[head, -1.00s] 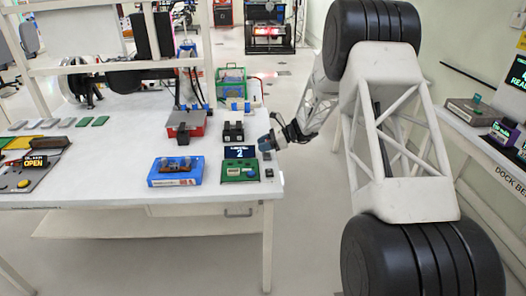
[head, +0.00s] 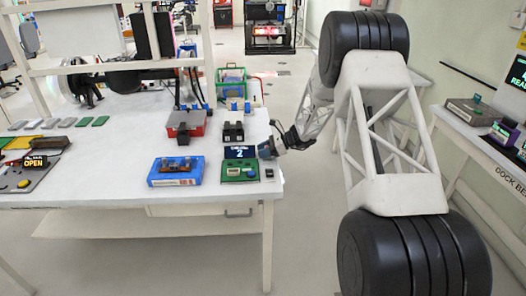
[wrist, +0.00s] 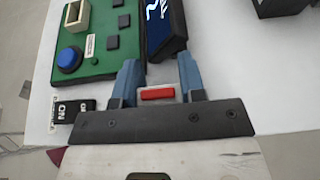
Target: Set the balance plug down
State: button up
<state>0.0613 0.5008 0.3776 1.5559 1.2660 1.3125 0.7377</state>
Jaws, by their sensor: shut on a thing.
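My gripper (head: 268,150) is at the right edge of the white table, just right of the small display in the head view. In the wrist view its blue fingers (wrist: 158,78) are shut on a small pale block with a red bar, which I take to be the balance plug (wrist: 157,94). Much of the plug is hidden between the fingers, and it is too small to make out in the head view. A green board (head: 238,174) with a blue button (wrist: 69,59) lies close by. The dark display (head: 240,152) reading 2 stands behind it.
A small black ON switch (wrist: 74,112) sits beside the green board. A blue tray (head: 160,179), a red box (head: 180,127) and a black two-part fixture (head: 233,132) stand nearby. The white table (head: 110,185) has bare room along its front.

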jog(key=shift+f, duration=0.15)
jog(key=o, duration=1)
jog(key=shift+d+r, duration=0.1)
jog(key=shift+r, duration=0.1)
jog(key=v, duration=1.2)
jog(key=shift+f, duration=0.1)
jog(key=shift+s, duration=0.1)
